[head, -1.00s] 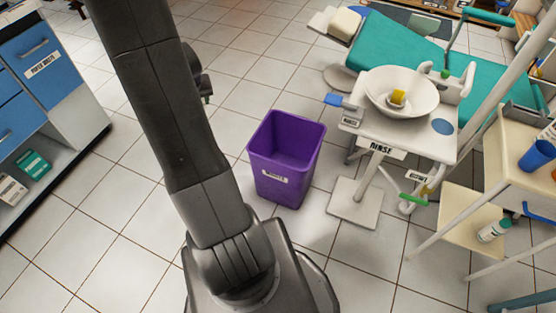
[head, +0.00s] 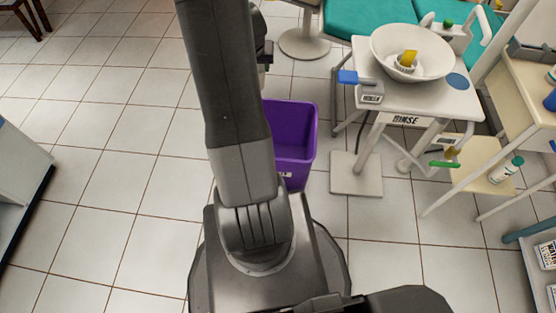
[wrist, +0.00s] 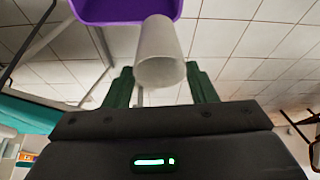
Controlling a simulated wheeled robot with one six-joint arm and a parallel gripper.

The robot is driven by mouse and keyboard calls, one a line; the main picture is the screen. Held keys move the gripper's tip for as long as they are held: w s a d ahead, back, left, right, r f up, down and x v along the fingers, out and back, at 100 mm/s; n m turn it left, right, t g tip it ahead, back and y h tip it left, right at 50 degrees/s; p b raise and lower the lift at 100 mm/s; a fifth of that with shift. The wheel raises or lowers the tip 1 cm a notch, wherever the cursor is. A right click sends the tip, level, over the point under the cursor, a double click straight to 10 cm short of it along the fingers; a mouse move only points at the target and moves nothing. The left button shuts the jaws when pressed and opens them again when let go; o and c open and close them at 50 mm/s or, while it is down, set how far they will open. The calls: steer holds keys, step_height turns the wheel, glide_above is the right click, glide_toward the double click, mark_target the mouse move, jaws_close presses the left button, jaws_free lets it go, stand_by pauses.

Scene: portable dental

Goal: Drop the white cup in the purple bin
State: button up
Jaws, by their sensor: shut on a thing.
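The white cup (wrist: 159,55) is between the two dark green fingers of my gripper (wrist: 161,82) in the wrist view. My gripper is shut on it, and its rounded end faces the camera. The purple bin (wrist: 125,8) shows at the top of the wrist view, beyond the cup and cut off by the frame edge. In the head view the purple bin (head: 296,135) stands on the tiled floor, its left part and most of its label hidden behind my arm. I cannot make out the cup or the fingers in the head view.
The rinse stand (head: 425,95) with a white bowl (head: 440,63) is right of the bin. A yellow item sits in the bowl. A side trolley (head: 530,95) is at the far right. A cabinet (head: 20,165) is at the left edge. Open floor (head: 110,150) lies left of my arm.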

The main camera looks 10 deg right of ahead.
steer(key=s+d+f+m+b, duration=0.1)
steer(key=s+d+f+b, duration=0.1)
steer(key=d+f+b, duration=0.2)
steer(key=s+d+f+m+h+b, duration=0.1)
steer(key=d+f+b, duration=0.3)
steer(key=f+b, duration=0.5)
step_height(320, 180, down, 3)
steer(key=shift+s+r+m, duration=0.1)
steer(key=shift+s+m, duration=0.4)
steer(key=shift+m, duration=0.2)
steer(key=o, duration=1.3)
steer(key=shift+c, duration=0.2)
steer(key=shift+r, duration=0.1)
steer(key=p+v, duration=0.6)
steer(key=v, duration=0.7)
steer(key=shift+a+r, duration=0.15)
steer(key=shift+r, duration=0.2)
